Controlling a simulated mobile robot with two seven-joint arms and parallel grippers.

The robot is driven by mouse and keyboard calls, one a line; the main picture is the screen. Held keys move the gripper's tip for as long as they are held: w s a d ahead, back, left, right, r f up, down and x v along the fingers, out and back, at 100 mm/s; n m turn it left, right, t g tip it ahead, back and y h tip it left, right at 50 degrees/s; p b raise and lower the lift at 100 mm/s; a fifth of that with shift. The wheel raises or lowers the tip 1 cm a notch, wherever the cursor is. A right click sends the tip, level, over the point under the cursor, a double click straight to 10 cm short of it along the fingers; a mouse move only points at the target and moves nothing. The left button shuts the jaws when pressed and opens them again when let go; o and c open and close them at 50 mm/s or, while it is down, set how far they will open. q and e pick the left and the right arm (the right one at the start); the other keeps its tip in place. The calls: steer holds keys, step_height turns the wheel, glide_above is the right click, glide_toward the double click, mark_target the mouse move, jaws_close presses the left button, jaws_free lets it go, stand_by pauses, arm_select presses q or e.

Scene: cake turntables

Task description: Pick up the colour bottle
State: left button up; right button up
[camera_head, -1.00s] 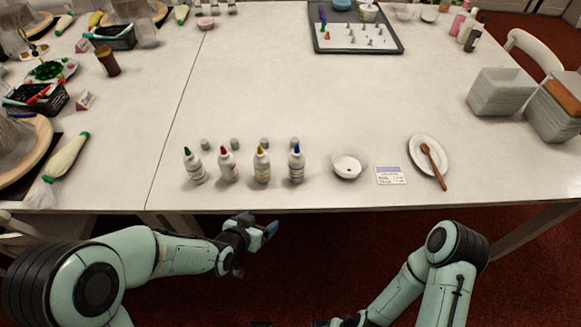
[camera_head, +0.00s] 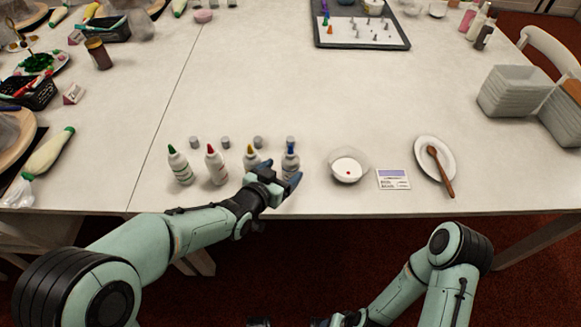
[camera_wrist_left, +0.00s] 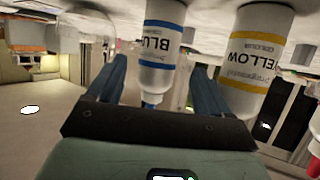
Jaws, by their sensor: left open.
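Four white colour bottles stand in a row near the table's front edge: green-tipped (camera_head: 179,166), red-tipped (camera_head: 215,166), yellow-tipped (camera_head: 251,158) and blue-tipped (camera_head: 290,163). My left gripper (camera_head: 282,182) is open at the near side of the blue bottle and hides the lower part of the yellow one. In the left wrist view, upside down, the blue bottle (camera_wrist_left: 161,45) appears between the two open fingers (camera_wrist_left: 158,88), with the yellow bottle (camera_wrist_left: 254,62) beside the right-hand finger. I cannot tell whether a finger touches a bottle. My right gripper (camera_head: 342,319) is barely visible at the bottom edge.
Small grey caps (camera_head: 225,142) stand behind the bottles. To the right are a small bowl (camera_head: 347,167), a label card (camera_head: 393,179) and a plate (camera_head: 447,154) with a wooden spoon. A dark tray (camera_head: 361,45) lies far back. The table's middle is clear.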

mark_target(290, 145)
arm_select(q)
steer(key=x, duration=0.5)
steer(key=shift+f+b, duration=0.15)
steer(key=shift+b, duration=0.25)
steer(key=shift+s, duration=0.1)
steer(key=c, duration=0.7)
arm_select(e)
steer(key=shift+w+d+f+t, duration=0.35)
steer(key=shift+w+f, duration=0.2)
steer(key=shift+w, duration=0.15)
arm_select(q)
step_height(290, 145, up, 11)
steer(key=shift+f+p, duration=0.2)
steer(key=shift+p, duration=1)
step_height(290, 145, up, 10)
steer(key=p, duration=0.1)
steer(key=shift+f+p, duration=0.25)
steer(key=shift+p, duration=0.15)
arm_select(e)
steer(key=shift+g, duration=0.75)
steer(key=s+r, duration=0.2)
steer(key=s+a+r, duration=0.1)
steer(key=r, duration=0.1)
steer(key=shift+s+a+r, duration=0.15)
steer(key=shift+s+r, duration=0.05)
steer(key=shift+s, duration=0.2)
arm_select(q)
steer(key=shift+f, duration=0.1)
